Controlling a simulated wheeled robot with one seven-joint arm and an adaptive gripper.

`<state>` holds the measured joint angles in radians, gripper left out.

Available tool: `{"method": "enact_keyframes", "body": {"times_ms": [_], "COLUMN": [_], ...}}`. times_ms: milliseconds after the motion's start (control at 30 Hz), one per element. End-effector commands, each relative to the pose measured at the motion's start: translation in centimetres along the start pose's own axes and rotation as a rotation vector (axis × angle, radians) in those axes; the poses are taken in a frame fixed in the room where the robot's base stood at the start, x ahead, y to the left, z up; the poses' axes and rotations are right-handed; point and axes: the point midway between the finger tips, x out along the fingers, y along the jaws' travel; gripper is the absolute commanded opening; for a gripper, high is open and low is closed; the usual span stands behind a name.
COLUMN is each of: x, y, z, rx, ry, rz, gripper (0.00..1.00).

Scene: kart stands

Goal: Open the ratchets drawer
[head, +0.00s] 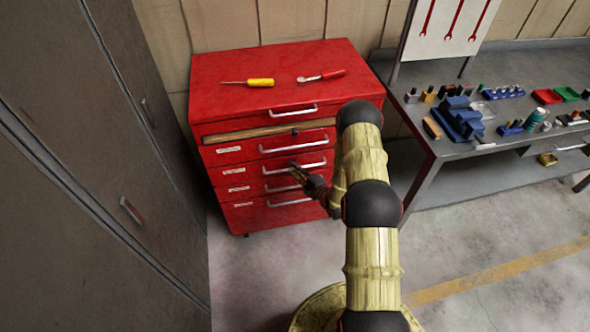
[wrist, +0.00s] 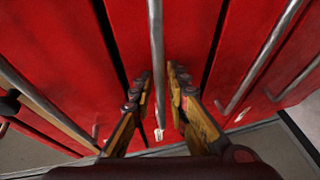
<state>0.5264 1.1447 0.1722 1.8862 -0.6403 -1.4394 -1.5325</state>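The red tool cabinet (head: 225,85) has a stack of drawers with metal bar handles. The labels, such as the second white one (head: 236,171), are too small to read, so I cannot tell which drawer is the ratchets drawer. My gripper (head: 296,172) is at the second labelled drawer from the top. In the wrist view my gripper (wrist: 159,75) is open, its fingers on either side of that drawer's handle (wrist: 156,35), with small gaps. All drawers look shut.
A yellow-handled screwdriver (head: 260,82) and a red-handled tool (head: 322,76) lie on the cabinet top. A grey locker (head: 110,150) stands close at left. A workbench (head: 450,145) with tools stands at right. The floor in front is clear.

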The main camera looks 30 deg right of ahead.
Motion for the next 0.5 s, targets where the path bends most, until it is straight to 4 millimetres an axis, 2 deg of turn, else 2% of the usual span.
{"method": "enact_keyframes", "body": {"times_ms": [200, 500], "x": [0.02, -0.01], "y": [0.0, -0.02], "z": [0.0, 0.0], "rx": [0.0, 0.0], "ry": [0.0, 0.0], "rz": [0.0, -0.001], "gripper": [0.16, 0.0]}}
